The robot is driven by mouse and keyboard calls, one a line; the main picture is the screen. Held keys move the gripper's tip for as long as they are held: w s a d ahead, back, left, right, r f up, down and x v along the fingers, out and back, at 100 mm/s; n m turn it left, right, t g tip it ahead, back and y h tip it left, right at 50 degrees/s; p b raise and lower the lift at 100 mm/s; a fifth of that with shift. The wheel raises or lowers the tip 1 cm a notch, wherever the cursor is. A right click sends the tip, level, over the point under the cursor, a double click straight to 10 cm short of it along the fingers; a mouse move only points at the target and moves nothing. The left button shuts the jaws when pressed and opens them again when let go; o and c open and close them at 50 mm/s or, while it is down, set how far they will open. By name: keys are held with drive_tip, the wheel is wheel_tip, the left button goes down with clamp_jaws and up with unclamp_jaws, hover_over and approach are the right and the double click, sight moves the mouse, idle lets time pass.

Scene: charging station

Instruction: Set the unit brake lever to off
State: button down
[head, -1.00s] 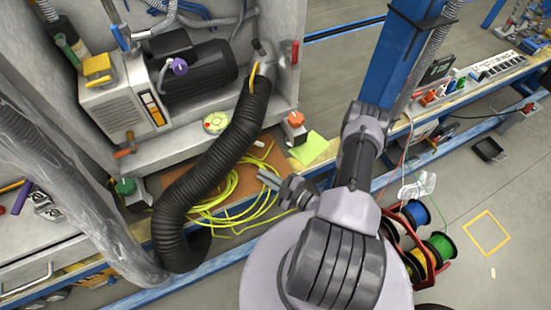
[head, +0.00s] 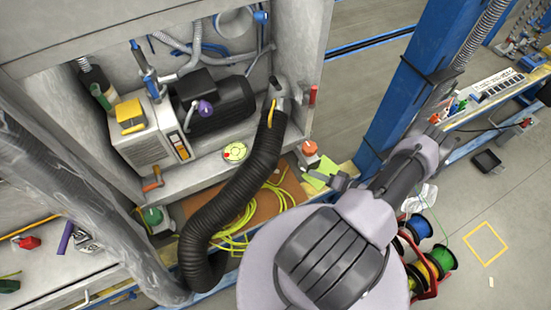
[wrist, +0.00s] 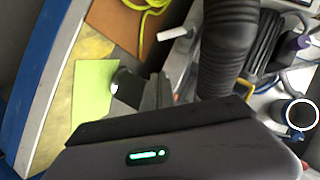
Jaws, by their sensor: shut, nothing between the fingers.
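No label marks the brake lever, and I cannot tell for certain which handle it is. A red upright handle (head: 313,95) is on the right edge of the grey cabinet. An orange-red handle (head: 152,182) is low on the left, by the grey pump unit (head: 150,140). A yellow lever (head: 271,112) sits at the top of the black hose. My gripper (head: 338,182) is shut and empty, beside the green note, to the right of the hose. Its fingers (wrist: 140,88) also show in the wrist view, near the note.
The thick black corrugated hose (head: 235,195) runs down in front of the cabinet; it also shows in the wrist view (wrist: 227,45). An orange-topped button box (head: 309,153) and green note (head: 322,174) lie close to my gripper. A blue post (head: 385,100) stands right. Yellow cable (head: 285,195) lies loose.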

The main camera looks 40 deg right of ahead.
drive_tip(key=shift+n+t+y, duration=0.3)
drive_tip(key=shift+n+y, duration=0.2)
drive_tip(key=shift+n, duration=0.1)
drive_tip(key=w+a+f+b, duration=0.1)
drive_tip(key=w+a, duration=0.1)
drive_tip(key=w, duration=0.1)
drive_tip(key=w+a+f, duration=0.1)
drive_tip(key=w, duration=0.2)
drive_tip(key=w+a+f+b, duration=0.1)
drive_tip(key=w+a, duration=0.1)
drive_tip(key=w, duration=0.2)
drive_tip(key=shift+a+f+b, duration=0.25)
drive_tip(key=shift+a+b, duration=0.1)
drive_tip(key=shift+w+a+f, duration=0.3)
drive_tip(key=shift+a+f, duration=0.05)
drive_tip(key=shift+a, duration=0.15)
drive_tip(key=shift+a+f+b, duration=0.2)
drive_tip(key=shift+f+b, duration=0.35)
drive_tip(key=shift+b, duration=0.55)
drive_tip(key=shift+w+a+f+b, duration=0.1)
drive_tip(key=shift+a+f+b, duration=0.1)
drive_tip(key=shift+f+b, duration=0.35)
drive_tip(key=shift+w+a+f+b, duration=0.15)
drive_tip(key=shift+a+f+b, duration=0.35)
drive_tip(key=shift+b, duration=0.65)
drive_tip(key=shift+a, duration=0.25)
drive_tip(key=shift+d, duration=0.15)
